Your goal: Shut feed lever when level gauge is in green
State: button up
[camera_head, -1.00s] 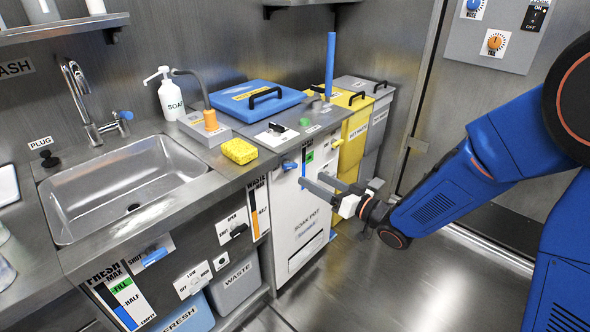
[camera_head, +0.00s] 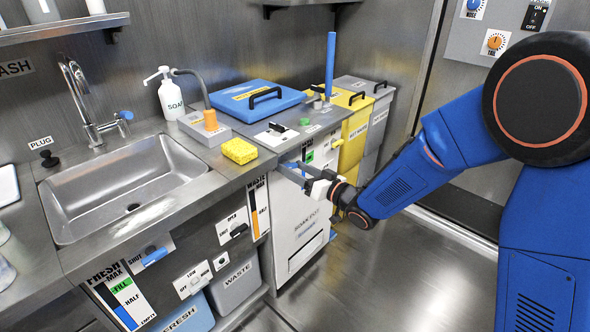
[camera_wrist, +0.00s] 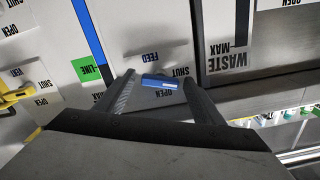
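The blue feed lever (camera_wrist: 160,82) sits on the soak pot's white front panel (camera_head: 296,225), beside a "FEED" label with "SHUT" and "OPEN" marks. In the wrist view it lies roughly sideways between the fingers of my gripper (camera_wrist: 157,84), which are apart with gaps on both sides. In the head view my gripper (camera_head: 284,170) is at the panel's top and partly hides the lever. The level gauge (camera_wrist: 86,30) shows a blue column reaching alongside the green "LINE" band (camera_wrist: 88,70). The wrist picture is upside down; a finger is close to the column's end.
A waste gauge (camera_head: 260,210) stands left of the panel. A yellow lever (camera_wrist: 16,97) shows at the wrist view's left edge. The counter above holds a yellow sponge (camera_head: 239,151) and a blue-lidded box (camera_head: 255,100). The floor (camera_head: 400,270) on the right is clear.

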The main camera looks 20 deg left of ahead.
jog(key=c, duration=0.9)
jog(key=shift+n, duration=2.1)
jog(key=o, duration=1.1)
jog(key=v, duration=1.7)
jog(key=shift+d, duration=0.2)
